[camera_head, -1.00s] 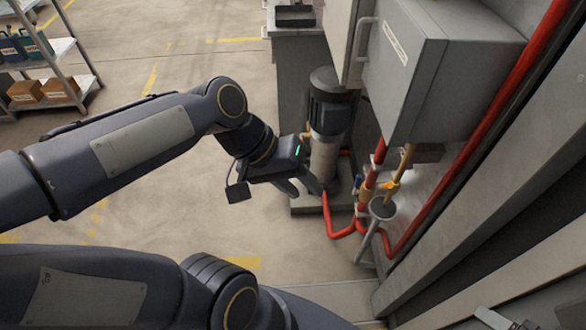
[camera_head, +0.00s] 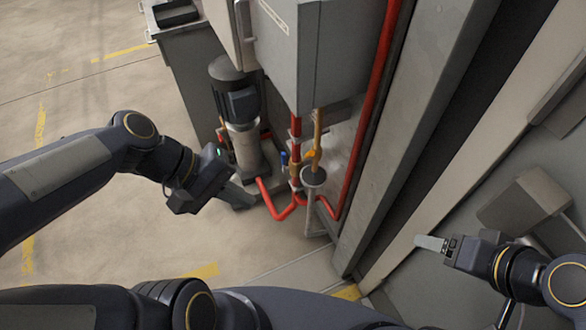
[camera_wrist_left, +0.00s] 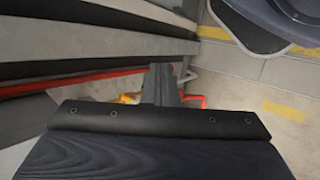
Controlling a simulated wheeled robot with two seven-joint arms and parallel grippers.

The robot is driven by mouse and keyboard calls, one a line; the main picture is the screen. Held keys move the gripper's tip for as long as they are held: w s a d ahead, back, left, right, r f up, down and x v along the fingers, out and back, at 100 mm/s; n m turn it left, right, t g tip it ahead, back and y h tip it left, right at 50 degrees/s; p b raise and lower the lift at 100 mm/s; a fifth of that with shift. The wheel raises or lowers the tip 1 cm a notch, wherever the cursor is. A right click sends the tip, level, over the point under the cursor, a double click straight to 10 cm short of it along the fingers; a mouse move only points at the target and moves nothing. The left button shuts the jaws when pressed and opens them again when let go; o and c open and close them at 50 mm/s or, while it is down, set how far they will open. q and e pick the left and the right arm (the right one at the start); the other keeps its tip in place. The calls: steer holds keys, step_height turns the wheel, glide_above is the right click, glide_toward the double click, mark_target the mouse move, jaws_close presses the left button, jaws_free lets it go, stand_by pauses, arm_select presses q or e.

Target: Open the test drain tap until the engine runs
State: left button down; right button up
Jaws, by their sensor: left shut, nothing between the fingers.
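A small tap with a yellow lever (camera_head: 311,155) sits on a brass-coloured pipe below the grey cabinet, just above a grey funnel (camera_head: 314,176). I take this to be the test drain tap; its exact lever angle is too small to tell. A yellow part (camera_wrist_left: 128,98) also shows past the fingers in the left wrist view. My left gripper (camera_head: 236,195) is shut and empty, left of the tap and apart from it, in front of the pump's base. Its fingers (camera_wrist_left: 160,84) point ahead in the wrist view. My right gripper (camera_head: 430,243) is at the right, far from the tap; its finger gap cannot be made out.
A vertical pump (camera_head: 240,120) with a dark motor stands left of the pipes. Red pipes (camera_head: 275,205) run low along the floor. A blue-handled valve (camera_head: 284,158) is beside the tap. The grey cabinet (camera_head: 325,55) overhangs it. Open floor (camera_head: 90,110) lies left.

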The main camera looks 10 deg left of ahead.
mark_target(310, 155)
arm_select(q)
steer(key=w+d+f+n+t+h+b, duration=0.1)
steer(key=w+f+n+t+h+b, duration=0.35)
steer(key=f+n, duration=0.8)
steer(key=w+d+f+n+t+h+b, duration=0.1)
steer(key=w+f+n+t+h+b, duration=0.35)
steer(key=n, duration=1.35)
steer(key=w+d+y+p, duration=0.1)
steer(key=w+d+y, duration=0.1)
steer(key=w+d, duration=0.4)
steer(key=w, duration=0.5)
steer(key=shift+w+y, duration=0.3)
steer(key=shift+w, duration=0.1)
